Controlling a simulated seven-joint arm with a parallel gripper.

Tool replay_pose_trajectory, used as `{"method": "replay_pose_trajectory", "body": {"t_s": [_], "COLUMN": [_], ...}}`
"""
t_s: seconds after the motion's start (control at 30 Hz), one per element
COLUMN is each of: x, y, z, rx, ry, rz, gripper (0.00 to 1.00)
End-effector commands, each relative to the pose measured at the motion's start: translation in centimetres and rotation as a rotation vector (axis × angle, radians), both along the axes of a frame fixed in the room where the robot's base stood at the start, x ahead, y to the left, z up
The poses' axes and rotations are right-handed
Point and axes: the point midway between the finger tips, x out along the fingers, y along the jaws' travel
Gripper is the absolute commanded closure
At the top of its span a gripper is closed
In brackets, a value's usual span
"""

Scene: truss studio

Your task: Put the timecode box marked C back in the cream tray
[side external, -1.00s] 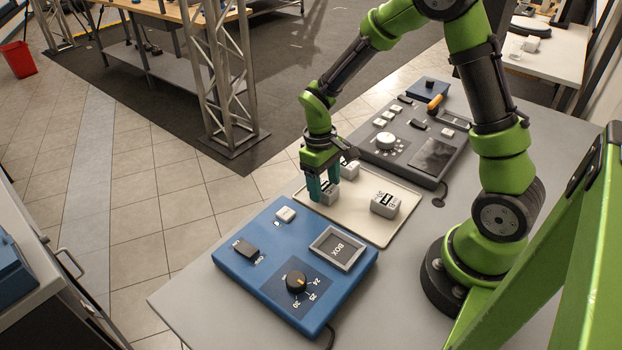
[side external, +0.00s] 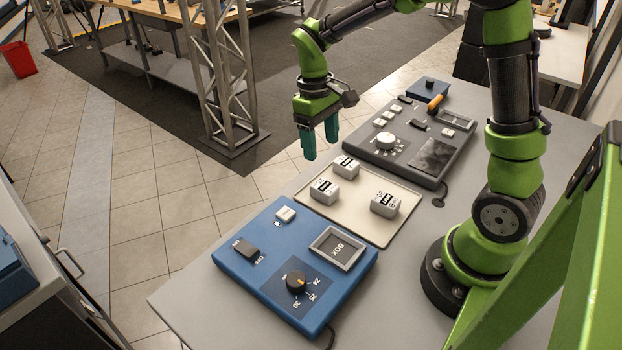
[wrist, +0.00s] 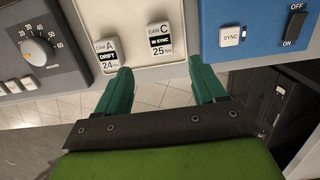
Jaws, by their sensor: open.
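The timecode box marked C (side external: 324,191) is a small white box with a dark label, standing in the cream tray (side external: 350,217) near its left end. In the wrist view box C (wrist: 159,39) reads IN SYNC. Box A (side external: 346,167) stands beside it in the tray; in the wrist view box A (wrist: 107,54) reads DRIFT. A third box (side external: 385,204) stands toward the tray's right side. My gripper (side external: 320,149) is open and empty, raised above the tray's far edge, apart from all boxes. It also shows in the wrist view (wrist: 160,67).
A blue panel (side external: 262,262) with an empty grey BOX recess (side external: 337,249), a dial and switches lies in front of the tray.

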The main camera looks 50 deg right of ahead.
Motion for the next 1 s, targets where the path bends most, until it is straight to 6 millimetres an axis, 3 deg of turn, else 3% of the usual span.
{"method": "replay_pose_trajectory", "body": {"t_s": [0.27,0.4,0.6,0.8,1.0], "x": [-1.3,-4.2,-8.8,-11.8,-12.7], "y": [0.8,2.2,4.0,5.0,5.3], "z": [3.6,7.0,10.2,11.1,11.2], "rx": [0.014,0.051,0.144,0.232,0.266], "ry": [-0.097,-0.261,-0.503,-0.660,-0.708], "rz": [-0.038,-0.113,-0.241,-0.330,-0.363], "gripper": [0.31,0.31,0.31,0.31,0.31]}}
